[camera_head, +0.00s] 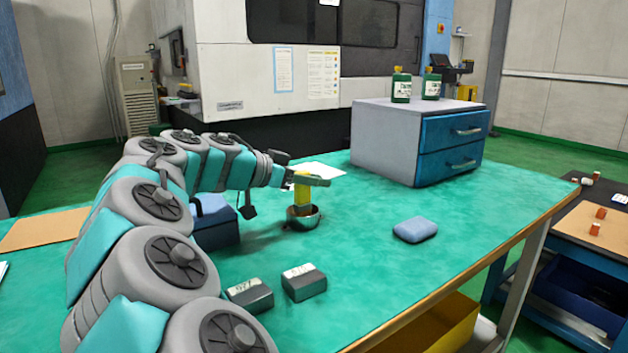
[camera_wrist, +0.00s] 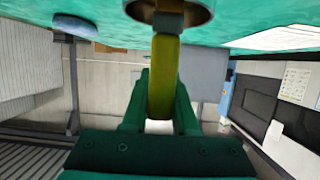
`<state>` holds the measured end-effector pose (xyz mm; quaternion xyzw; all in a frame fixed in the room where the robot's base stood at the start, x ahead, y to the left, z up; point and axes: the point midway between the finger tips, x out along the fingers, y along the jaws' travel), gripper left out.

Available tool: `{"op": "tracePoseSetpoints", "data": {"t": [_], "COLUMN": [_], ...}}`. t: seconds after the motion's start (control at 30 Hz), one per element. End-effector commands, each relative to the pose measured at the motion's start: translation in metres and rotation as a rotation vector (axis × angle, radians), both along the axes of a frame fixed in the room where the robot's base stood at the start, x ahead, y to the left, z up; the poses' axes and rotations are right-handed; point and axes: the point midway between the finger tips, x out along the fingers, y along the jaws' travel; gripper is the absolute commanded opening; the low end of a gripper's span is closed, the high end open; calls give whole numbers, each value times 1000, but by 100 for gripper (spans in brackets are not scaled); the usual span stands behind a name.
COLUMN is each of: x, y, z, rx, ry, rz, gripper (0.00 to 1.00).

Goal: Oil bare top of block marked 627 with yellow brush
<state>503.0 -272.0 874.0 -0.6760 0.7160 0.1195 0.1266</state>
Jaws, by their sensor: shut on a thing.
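My gripper (camera_head: 320,181) is shut on the yellow brush (camera_head: 302,190). The brush is upright, with its lower end in or just over a small metal bowl (camera_head: 303,222) on the green table. In the wrist view the yellow handle (camera_wrist: 163,75) runs between the green fingers (camera_wrist: 160,100), and its lower end reaches the bowl (camera_wrist: 190,12). Two dark grey blocks with pale, marked tops lie nearer the camera: a left block (camera_head: 250,295) and a right block (camera_head: 304,283). Their marks are too small to read surely. The bristles are hidden.
A blue pad (camera_head: 415,229) lies right of the bowl. A grey cabinet with blue drawers (camera_head: 420,140) stands behind, with two green bottles (camera_head: 401,86) on top. A blue box (camera_head: 213,225) is beside my arm. The table's right side is clear.

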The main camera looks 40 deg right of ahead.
Motion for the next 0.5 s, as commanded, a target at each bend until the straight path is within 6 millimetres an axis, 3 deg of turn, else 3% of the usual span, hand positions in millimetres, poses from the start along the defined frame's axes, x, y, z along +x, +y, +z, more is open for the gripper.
{"op": "tracePoseSetpoints", "data": {"t": [0.5], "x": [1], "y": [0], "z": [33], "rx": [0], "ry": [-3], "rz": [2], "gripper": [0]}}
